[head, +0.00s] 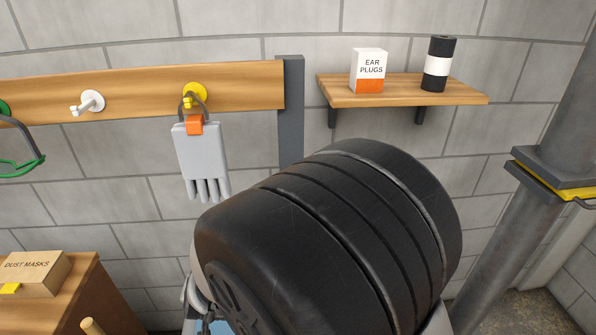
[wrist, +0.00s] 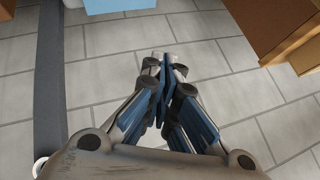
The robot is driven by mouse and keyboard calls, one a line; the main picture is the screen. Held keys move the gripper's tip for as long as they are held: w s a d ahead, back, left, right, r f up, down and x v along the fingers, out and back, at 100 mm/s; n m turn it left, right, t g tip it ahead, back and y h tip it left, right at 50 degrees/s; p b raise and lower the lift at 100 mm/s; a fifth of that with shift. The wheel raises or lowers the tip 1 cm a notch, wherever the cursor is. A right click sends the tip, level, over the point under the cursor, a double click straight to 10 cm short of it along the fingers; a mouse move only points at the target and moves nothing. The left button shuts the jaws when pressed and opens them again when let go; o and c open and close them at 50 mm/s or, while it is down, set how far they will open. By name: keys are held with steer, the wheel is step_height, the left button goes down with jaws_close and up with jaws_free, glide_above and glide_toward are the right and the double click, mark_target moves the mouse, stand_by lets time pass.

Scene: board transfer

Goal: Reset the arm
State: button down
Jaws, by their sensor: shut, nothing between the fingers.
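My gripper (wrist: 165,66) shows in the wrist view with its fingers drawn together and nothing between them. Bare grey block wall lies behind the fingertips. In the head view a large black joint of my arm fills the lower middle, and the fingers are hidden behind it.
A wooden rail (head: 140,88) on the wall carries a white peg (head: 91,102) and a yellow peg (head: 195,95) with grey gloves (head: 203,160) hanging from it. A shelf (head: 400,93) holds an ear plugs box (head: 369,68) and a black-and-white cylinder (head: 438,65). A dust masks box (head: 38,270) sits lower left.

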steer(key=s+d+r+n, duration=0.1)
steer(key=s+d+r, duration=0.2)
steer(key=d+r, duration=1.15)
steer(key=s+d+r+g+h, duration=0.1)
steer(key=s+d+h, duration=0.1)
steer(key=s+d, duration=0.5)
steer(key=s+d+r+h, duration=0.1)
steer(key=s+d+h, duration=0.1)
steer(key=s+d, duration=0.6)
steer(key=d, duration=0.6)
steer(key=shift+s+r+g, duration=0.15)
steer(key=shift+s+g, duration=0.1)
steer(key=shift+g, duration=0.15)
